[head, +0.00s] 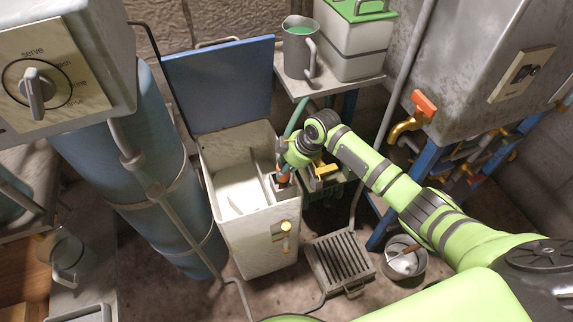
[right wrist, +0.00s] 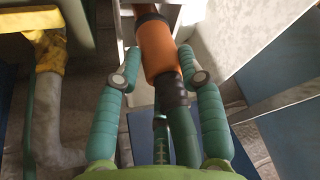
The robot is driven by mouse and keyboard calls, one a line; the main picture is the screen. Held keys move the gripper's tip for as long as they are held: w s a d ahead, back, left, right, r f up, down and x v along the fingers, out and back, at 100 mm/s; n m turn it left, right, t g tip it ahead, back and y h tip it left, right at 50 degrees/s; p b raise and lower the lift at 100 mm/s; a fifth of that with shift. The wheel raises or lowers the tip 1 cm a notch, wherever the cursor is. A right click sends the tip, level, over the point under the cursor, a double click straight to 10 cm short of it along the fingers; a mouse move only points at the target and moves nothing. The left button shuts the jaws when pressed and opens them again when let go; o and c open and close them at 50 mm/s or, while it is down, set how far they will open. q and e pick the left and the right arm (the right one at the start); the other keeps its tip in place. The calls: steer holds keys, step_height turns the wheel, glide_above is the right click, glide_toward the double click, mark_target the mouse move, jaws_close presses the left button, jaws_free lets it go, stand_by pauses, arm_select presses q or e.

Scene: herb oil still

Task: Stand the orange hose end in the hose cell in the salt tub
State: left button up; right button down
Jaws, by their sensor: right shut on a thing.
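The salt tub (head: 258,245) is a tall pale bin with its blue lid (head: 220,85) standing open and white salt (head: 235,190) inside. My right gripper (head: 284,171) is over the tub's right side, where thin walls form a narrow cell. It is shut on the orange hose end (right wrist: 158,50), which shows small in the head view (head: 283,181). In the right wrist view, my right gripper's fingers (right wrist: 160,78) flank the hose end near its black collar. The hose end's far tip lies between pale walls; how deep it sits is hidden. My left gripper is not in view.
A metal jug (head: 299,50) and a green-lidded box (head: 355,45) stand on a shelf behind the tub. A brass tap with an orange handle (head: 425,103) is at the right. A floor grate (head: 340,262) and a bucket (head: 403,262) lie in front.

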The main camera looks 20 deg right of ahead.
steer(key=shift+f, duration=0.1)
steer(key=c, duration=0.8)
jaws_free()
steer(key=shift+o, duration=0.2)
steer(key=shift+d+r, duration=0.1)
steer(key=shift+r, duration=0.3)
steer(key=v, duration=1.1)
steer(key=shift+s+r+p, duration=0.15)
steer(key=shift+r+p, duration=0.15)
steer(key=shift+p, duration=0.15)
